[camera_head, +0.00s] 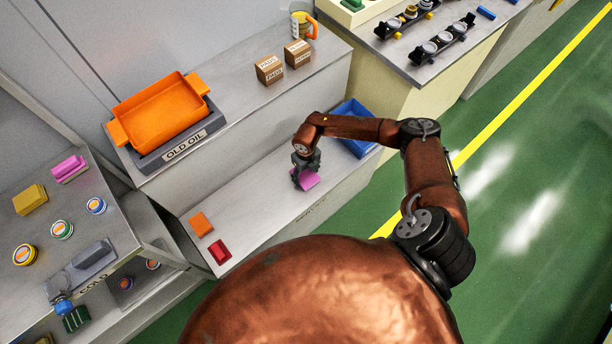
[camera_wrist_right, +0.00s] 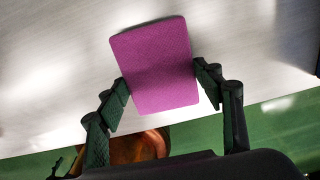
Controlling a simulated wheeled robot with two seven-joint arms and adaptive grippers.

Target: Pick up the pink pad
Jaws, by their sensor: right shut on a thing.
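The pink pad (camera_head: 308,180) is a flat magenta rectangle at the lower bench, under my right gripper (camera_head: 303,172). In the right wrist view the pink pad (camera_wrist_right: 155,62) sits between the two dark fingers of my right gripper (camera_wrist_right: 160,88), which is shut on its near part. The pad's far end sticks out past the fingertips over the pale bench top. I cannot tell whether the pad touches the bench. My left gripper is not in view.
An orange pad (camera_head: 201,223) and a red block (camera_head: 219,251) lie on the lower bench (camera_head: 262,208) to the left. A blue bin (camera_head: 356,146) is behind my right arm. An orange tray (camera_head: 160,113) stands on the upper shelf, with two boxes (camera_head: 270,69) beyond it.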

